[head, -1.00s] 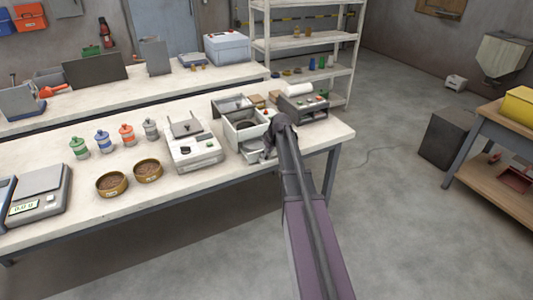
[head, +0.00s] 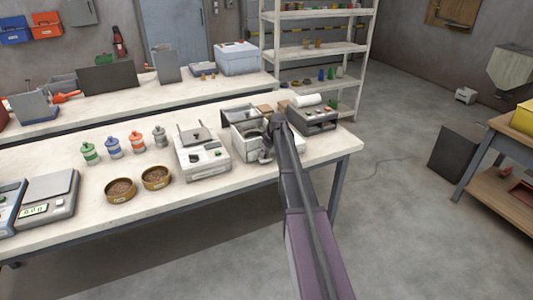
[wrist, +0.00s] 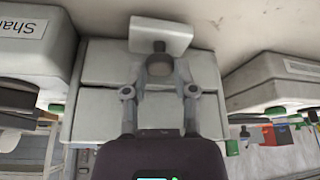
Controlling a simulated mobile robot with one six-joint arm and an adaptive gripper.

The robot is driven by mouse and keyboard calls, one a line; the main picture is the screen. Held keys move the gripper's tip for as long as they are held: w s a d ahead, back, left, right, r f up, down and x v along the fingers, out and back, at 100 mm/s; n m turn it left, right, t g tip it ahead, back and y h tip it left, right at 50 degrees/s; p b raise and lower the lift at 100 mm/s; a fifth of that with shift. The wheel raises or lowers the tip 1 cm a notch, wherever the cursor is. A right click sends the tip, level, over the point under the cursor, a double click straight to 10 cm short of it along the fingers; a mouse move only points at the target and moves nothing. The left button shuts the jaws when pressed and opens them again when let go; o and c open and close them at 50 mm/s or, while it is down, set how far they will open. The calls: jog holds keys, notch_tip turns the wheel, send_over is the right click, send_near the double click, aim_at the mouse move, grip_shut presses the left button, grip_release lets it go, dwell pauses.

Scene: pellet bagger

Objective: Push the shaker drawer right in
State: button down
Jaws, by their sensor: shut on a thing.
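The shaker (head: 244,146) is a pale box-shaped machine on the bench, left of my arm in the head view. My gripper (head: 266,154) is at its front, low down, and my arm hides part of it. In the wrist view, my gripper (wrist: 160,68) has its fingers closed together at a small dark handle. Beyond the fingertips is a pale rectangular drawer front (wrist: 160,33). The pale panels of the machine (wrist: 103,100) lie behind and around the fingers. I cannot tell from these views whether a gap is left between drawer and body.
A white machine (head: 203,157) stands close on the left, and a grey unit with a paper roll (head: 313,118) close on the right. Two brown bowls (head: 120,191) and several lidded jars stand further left. The floor in front of the bench is clear.

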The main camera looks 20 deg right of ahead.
jog(key=shift+c, duration=2.1)
grip_release()
jog(key=shift+w, duration=0.3)
jog(key=shift+s, duration=0.2)
